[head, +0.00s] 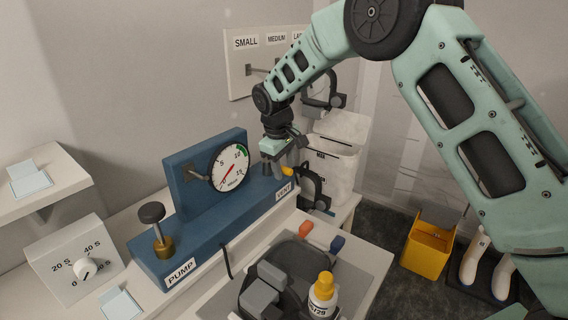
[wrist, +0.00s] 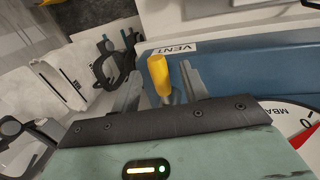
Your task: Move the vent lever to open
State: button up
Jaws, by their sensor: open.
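The vent lever has a yellow handle (wrist: 159,75) that stands between my two open fingers in the wrist view, with no clear contact on either side. In the head view a bit of the yellow handle (head: 287,171) shows just below my gripper (head: 282,160). My gripper also shows in the wrist view (wrist: 163,82), fingers spread, one on each side of the handle. The VENT label (head: 284,191) is on the front of the blue pump block (head: 232,215); the label also shows in the wrist view (wrist: 174,49). The lever's base is mostly hidden by my gripper.
A pressure gauge (head: 229,167) stands on the block left of my gripper. A pump knob (head: 152,212) is at the block's left end. Black holders (head: 311,187) and a white bin (head: 337,150) stand close on the right. A bottle (head: 323,296) stands in front.

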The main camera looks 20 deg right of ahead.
jog(key=shift+c, duration=0.2)
grip_shut()
jog(key=shift+d, duration=0.15)
jog(key=shift+w+d+n, duration=0.35)
jog(key=shift+n, duration=0.65)
jog(key=n, duration=0.1)
jog(key=w+d+n+p, duration=0.1)
jog(key=n, duration=0.1)
jog(key=shift+w+d+r+t+y, duration=0.1)
jog(key=shift+w+d+t+y, duration=0.05)
jog(key=shift+w+t+y, duration=0.2)
jog(key=n, duration=0.1)
jog(key=w+n, duration=0.1)
jog(key=n+p, duration=0.1)
jog(key=shift+w+d+n+y, duration=0.3)
jog(key=shift+n+y, duration=0.05)
jog(key=shift+n, duration=0.05)
jog(key=shift+w+n+t+y+p, duration=0.3)
jog(key=shift+w+n+p, duration=0.5)
jog(key=shift+n, duration=0.8)
jog(key=shift+w, duration=0.1)
